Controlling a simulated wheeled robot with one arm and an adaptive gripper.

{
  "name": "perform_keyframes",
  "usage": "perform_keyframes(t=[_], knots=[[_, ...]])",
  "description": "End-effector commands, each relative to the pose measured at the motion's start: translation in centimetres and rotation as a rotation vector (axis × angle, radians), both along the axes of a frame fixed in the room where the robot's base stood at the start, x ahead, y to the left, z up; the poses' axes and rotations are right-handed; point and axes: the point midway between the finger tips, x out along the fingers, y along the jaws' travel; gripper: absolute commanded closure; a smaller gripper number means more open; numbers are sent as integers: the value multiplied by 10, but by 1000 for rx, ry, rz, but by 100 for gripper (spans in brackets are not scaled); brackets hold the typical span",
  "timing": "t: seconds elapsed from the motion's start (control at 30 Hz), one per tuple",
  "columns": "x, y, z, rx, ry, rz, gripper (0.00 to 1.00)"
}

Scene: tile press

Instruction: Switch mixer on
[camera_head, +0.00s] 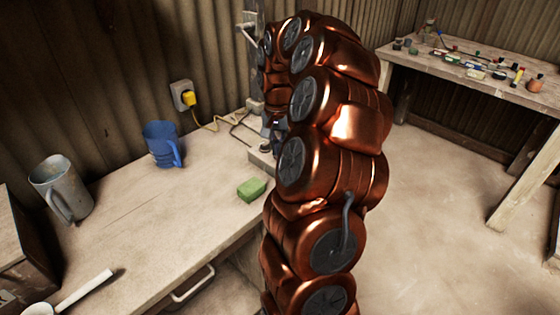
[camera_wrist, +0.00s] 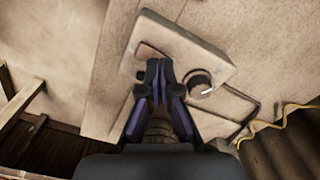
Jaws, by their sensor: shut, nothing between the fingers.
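The mixer's pale base (camera_head: 261,160) stands on the bench against the wall, with its upright behind; my copper arm hides much of it. In the wrist view the base is a beige block (camera_wrist: 190,45) with a round dark knob (camera_wrist: 198,83) bearing a white mark, and a reddish-brown rectangular patch (camera_wrist: 150,50) that may be a switch. My gripper (camera_wrist: 160,68) is shut and empty. In the head view my gripper (camera_head: 275,126) is small and partly hidden beside the mixer.
A green sponge (camera_head: 252,189), a blue jug (camera_head: 161,146) and a metal jug (camera_head: 62,188) stand on the bench (camera_head: 165,215). A yellow plug (camera_head: 189,98) sits in the wall socket, its cable running towards the mixer. A cluttered table (camera_head: 450,75) stands at the right.

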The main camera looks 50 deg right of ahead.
Motion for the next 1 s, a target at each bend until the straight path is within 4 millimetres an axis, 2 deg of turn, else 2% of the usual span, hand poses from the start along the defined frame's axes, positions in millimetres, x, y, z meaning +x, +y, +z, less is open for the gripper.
perform_keyframes(t=[1.0], knots=[[0,0,-13,0,0,0,100]])
